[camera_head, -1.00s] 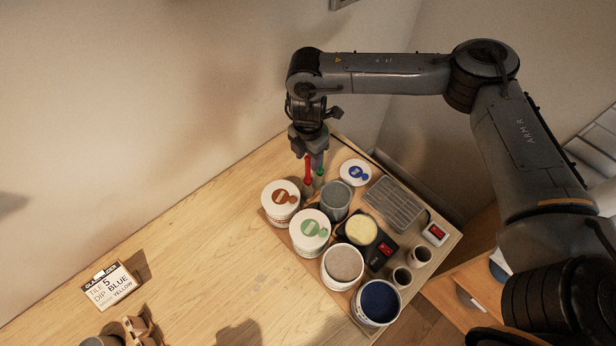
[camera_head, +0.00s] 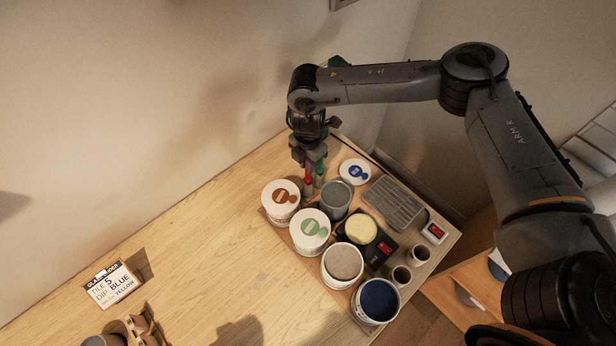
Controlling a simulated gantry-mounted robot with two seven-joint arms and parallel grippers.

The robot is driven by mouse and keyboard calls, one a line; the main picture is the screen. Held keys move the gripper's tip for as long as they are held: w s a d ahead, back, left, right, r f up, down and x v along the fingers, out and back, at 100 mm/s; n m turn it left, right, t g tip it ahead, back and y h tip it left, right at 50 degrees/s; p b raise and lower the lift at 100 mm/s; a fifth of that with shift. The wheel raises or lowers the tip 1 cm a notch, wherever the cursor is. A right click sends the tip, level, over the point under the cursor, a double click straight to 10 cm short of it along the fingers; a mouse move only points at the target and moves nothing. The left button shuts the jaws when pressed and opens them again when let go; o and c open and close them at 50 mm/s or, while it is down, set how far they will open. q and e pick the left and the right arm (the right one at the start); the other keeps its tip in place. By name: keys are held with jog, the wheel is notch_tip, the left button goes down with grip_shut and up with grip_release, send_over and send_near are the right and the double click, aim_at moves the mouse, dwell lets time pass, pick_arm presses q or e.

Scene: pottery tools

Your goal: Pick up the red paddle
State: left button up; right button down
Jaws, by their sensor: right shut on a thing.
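The red paddle (camera_head: 308,179) stands upright behind the lidded tubs, with only a short red part showing below my right gripper. My right gripper (camera_head: 309,163) comes down from above and is shut on the red paddle. A green upright piece (camera_head: 320,168) is close beside it on the right. The lower end of the paddle is hard to make out behind the tubs. My left gripper is not in view.
A tub with a brown-marked lid (camera_head: 281,197), a green-marked tub (camera_head: 310,228) and a grey tub (camera_head: 336,198) crowd close in front. A blue-marked lid (camera_head: 355,172) and a ribbed tray (camera_head: 394,203) lie to the right.

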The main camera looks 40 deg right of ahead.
jog(key=shift+r, duration=0.15)
notch_tip(320, 180, up, 18)
jog(key=p, duration=0.1)
jog(key=shift+p, duration=0.3)
dwell(0.6)
dwell(0.3)
jog(key=shift+p, duration=0.5)
